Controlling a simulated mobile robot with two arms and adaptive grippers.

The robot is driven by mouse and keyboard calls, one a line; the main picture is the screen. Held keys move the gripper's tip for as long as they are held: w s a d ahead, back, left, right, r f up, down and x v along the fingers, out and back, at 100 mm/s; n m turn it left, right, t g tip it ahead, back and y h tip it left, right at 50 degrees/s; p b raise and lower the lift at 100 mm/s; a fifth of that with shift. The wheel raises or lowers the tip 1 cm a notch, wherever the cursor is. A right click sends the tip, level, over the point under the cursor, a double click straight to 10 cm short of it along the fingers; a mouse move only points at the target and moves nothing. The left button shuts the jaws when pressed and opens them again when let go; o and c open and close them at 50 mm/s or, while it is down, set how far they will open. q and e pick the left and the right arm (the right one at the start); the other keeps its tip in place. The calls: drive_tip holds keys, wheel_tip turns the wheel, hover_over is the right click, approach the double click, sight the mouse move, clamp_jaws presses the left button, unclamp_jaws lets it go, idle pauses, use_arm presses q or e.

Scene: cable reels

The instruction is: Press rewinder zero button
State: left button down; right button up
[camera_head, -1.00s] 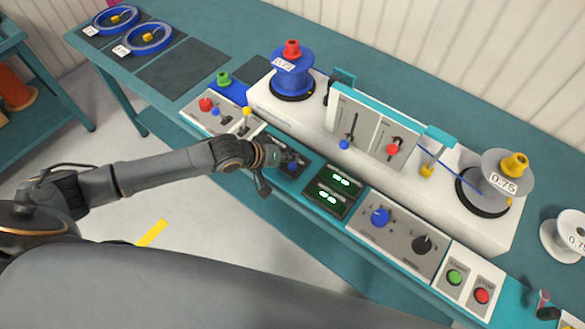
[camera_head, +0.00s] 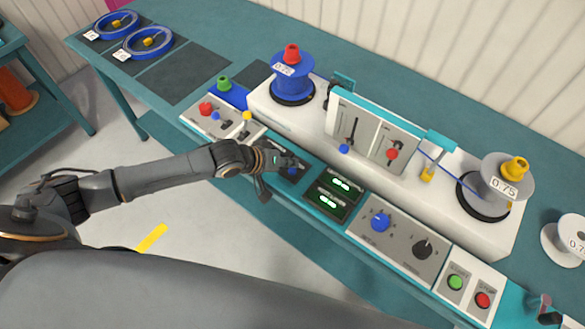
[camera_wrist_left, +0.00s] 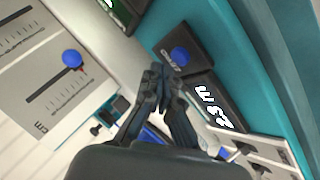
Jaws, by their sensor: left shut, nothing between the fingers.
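The rewinder (camera_head: 300,122) is a long white machine on the teal bench. A blue button (camera_head: 292,170) sits on a dark panel at its front edge, partly hidden by my left gripper in the head view. In the left wrist view the blue button (camera_wrist_left: 181,56) is a round dome on a black plate with a small white label. My left gripper (camera_head: 290,160) is shut and empty, with its tips (camera_wrist_left: 163,76) close beside the button. I cannot tell whether they touch it. My right gripper is not seen.
A display showing "23 m" (camera_wrist_left: 212,104) is beside the button. Green-lit displays (camera_head: 333,192), a knob panel (camera_head: 395,240), and green and red buttons (camera_head: 470,289) line the front edge. A blue spool (camera_head: 292,78) and a grey spool (camera_head: 497,183) stand on the machine.

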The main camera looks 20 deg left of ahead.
use_arm(q)
drive_tip(key=shift+f, duration=0.15)
idle(0.3)
drive_tip(key=shift+f, duration=0.25)
drive_tip(key=shift+f, duration=0.5)
idle(0.5)
idle(0.4)
drive_tip(key=shift+r+p, duration=0.9)
